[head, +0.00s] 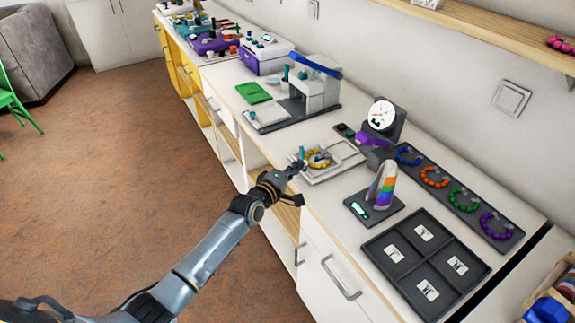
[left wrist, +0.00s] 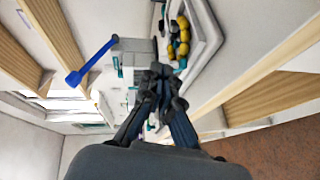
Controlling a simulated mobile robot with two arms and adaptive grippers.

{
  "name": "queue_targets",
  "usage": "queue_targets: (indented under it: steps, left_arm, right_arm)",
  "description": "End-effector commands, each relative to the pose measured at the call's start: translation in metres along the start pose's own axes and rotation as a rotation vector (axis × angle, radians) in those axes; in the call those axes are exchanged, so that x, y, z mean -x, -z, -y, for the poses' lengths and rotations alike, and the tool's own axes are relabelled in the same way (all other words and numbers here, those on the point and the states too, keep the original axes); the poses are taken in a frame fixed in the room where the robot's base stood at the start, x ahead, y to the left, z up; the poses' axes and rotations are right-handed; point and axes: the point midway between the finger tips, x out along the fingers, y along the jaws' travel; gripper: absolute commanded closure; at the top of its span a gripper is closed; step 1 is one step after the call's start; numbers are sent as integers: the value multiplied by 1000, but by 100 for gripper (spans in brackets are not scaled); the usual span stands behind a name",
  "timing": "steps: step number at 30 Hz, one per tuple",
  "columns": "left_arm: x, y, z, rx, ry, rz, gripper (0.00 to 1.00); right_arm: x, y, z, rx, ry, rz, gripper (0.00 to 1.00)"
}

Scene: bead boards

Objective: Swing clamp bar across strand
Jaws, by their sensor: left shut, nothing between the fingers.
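A strand of yellow and dark beads (head: 319,158) lies curved on a white board (head: 345,152) at the front edge of the counter. It also shows in the left wrist view (left wrist: 178,42). A small teal upright piece (head: 302,153) stands at the board's left end; I cannot clearly make out the clamp bar. My left gripper (head: 297,168) is shut and empty, just beside the board's near left corner. In the left wrist view its fingertips (left wrist: 160,72) are together, close to the strand in the picture. My right gripper is not in view.
A grey press with a blue lever (head: 315,66) stands behind left. A dial gauge (head: 381,114) is behind right. A rainbow-striped piece (head: 383,185) on a dark base, a tray of bead rings (head: 481,231) and a dark compartment tray (head: 390,278) lie to the right.

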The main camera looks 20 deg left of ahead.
Motion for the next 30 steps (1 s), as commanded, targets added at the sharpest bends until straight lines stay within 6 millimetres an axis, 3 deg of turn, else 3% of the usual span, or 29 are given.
queue_targets:
  steps: [7,15,30]
  left_arm:
    - [-15,-23,-8,4,-3,7,100]
    - [-30,-40,-11,2,-2,7,100]
    - [-40,-48,-14,0,-1,6,100]
  right_arm:
    - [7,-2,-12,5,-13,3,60]
    - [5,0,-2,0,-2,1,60]
    - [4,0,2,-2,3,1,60]
